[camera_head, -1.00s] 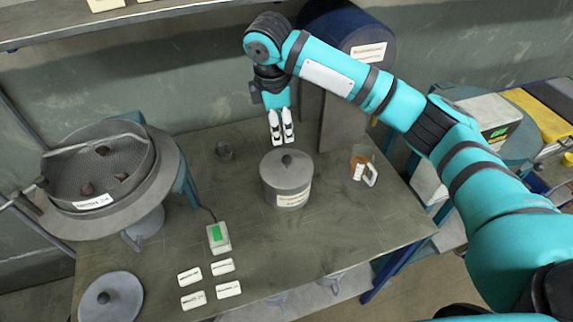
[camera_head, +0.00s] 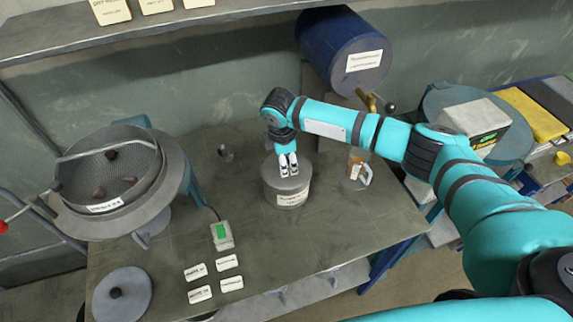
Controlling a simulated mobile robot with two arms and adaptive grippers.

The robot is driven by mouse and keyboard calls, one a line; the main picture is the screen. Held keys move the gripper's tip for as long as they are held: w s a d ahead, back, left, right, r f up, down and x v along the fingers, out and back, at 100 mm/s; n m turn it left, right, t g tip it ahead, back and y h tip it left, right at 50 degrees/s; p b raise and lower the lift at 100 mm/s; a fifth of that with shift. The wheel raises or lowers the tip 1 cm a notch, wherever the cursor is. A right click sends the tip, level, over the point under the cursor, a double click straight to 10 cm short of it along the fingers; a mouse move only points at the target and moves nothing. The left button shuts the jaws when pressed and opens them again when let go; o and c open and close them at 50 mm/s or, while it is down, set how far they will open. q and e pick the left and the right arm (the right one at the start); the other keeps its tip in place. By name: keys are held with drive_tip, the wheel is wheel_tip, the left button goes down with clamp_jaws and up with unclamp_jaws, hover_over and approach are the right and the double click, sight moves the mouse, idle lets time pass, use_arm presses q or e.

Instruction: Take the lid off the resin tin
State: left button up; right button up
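A grey round tin (camera_head: 288,198) with a pale label stands upright near the middle of the workbench. Its label is too small to read, so I cannot confirm it is the resin tin. Its flat grey lid (camera_head: 270,172) sits on top. My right gripper (camera_head: 288,172) points down over the middle of the lid, fingers close together. The fingers hide the lid's dark knob, and I cannot tell whether they grip it. My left gripper is out of view.
A sieve pan (camera_head: 110,170) stands at the left. Another knobbed grey disc (camera_head: 122,300) lies front left, near a small green-screened device (camera_head: 222,236) and several label cards. A clear jug (camera_head: 357,172) stands right of the tin, a blue drum (camera_head: 345,50) behind.

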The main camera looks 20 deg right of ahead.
clamp_jaws()
idle(0.4)
